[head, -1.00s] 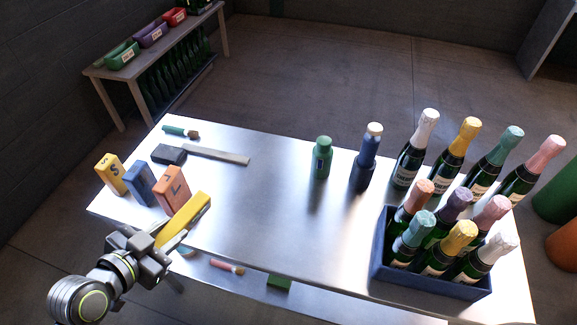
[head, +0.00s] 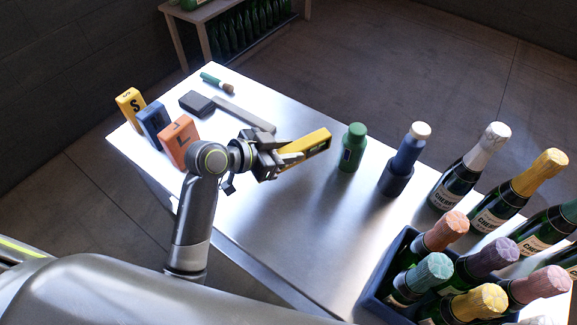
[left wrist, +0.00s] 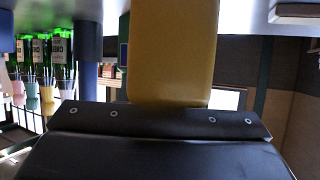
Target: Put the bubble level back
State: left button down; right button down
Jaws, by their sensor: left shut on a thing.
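The bubble level is a yellow bar (head: 306,146) with a dark strip along its side. My left gripper (head: 278,156) is shut on one end of it and holds it over the middle of the metal table (head: 262,215). Its free end points right, towards the green bottle. In the left wrist view the yellow bar (left wrist: 172,50) fills the upper middle, with the gripper's dark edge below it. Whether the bar touches the table cannot be told. My right gripper is not in view.
A green bottle (head: 352,148) and a blue bottle in a dark holder (head: 408,150) stand right of the level. Yellow, blue and orange (head: 178,142) blocks stand at the left. A dark block with a flat grey bar (head: 245,114) lies behind. Foil-topped bottles and a blue crate (head: 375,300) fill the right.

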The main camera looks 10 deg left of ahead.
pick_arm(q)
jog(key=shift+f, duration=2.6)
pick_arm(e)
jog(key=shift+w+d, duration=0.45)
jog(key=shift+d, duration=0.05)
pick_arm(q)
jog(key=c, duration=1)
grip_release()
jog(key=shift+f, duration=0.1)
jog(key=shift+c, duration=0.2)
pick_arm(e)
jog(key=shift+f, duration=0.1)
pick_arm(q)
jog(key=shift+r, duration=0.2)
jog(key=shift+s+a, duration=0.25)
jog(key=shift+a, duration=0.05)
jog(key=v, duration=1.1)
jog(key=shift+r+b, duration=0.2)
jog(key=shift+b, duration=0.1)
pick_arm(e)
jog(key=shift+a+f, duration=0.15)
